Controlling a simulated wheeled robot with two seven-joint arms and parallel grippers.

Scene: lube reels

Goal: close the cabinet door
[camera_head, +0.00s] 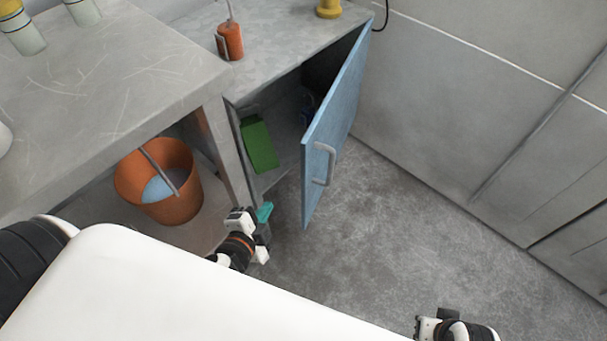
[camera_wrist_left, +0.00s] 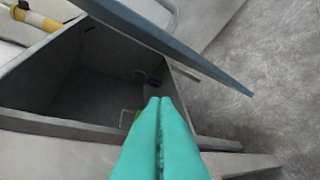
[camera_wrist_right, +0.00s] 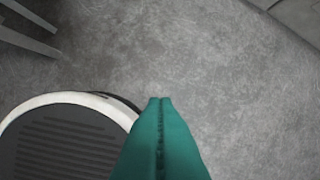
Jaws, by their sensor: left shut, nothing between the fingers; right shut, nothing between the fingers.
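The blue cabinet door (camera_head: 338,122) stands wide open in the head view, with a grey bar handle (camera_head: 325,164) on its outer face. The door (camera_wrist_left: 170,40) also crosses the top of the left wrist view. The cabinet (camera_head: 275,125) is open; a green object (camera_head: 259,146) lies inside. My left gripper (camera_head: 265,212) is shut and empty, in front of the cabinet and left of the door's lower edge, apart from it. Its teal fingers (camera_wrist_left: 160,100) point toward the cabinet opening. My right gripper's fingers (camera_wrist_right: 160,100) are shut and empty above the floor; the head view shows only its wrist.
A grey table (camera_head: 110,80) stands at left, with an orange bucket (camera_head: 160,182) on the shelf below. An orange bottle (camera_head: 230,41) and a yellow object (camera_head: 328,8) sit on the cabinet top. A grey wall runs along the right. The floor (camera_head: 400,240) right of the door is clear.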

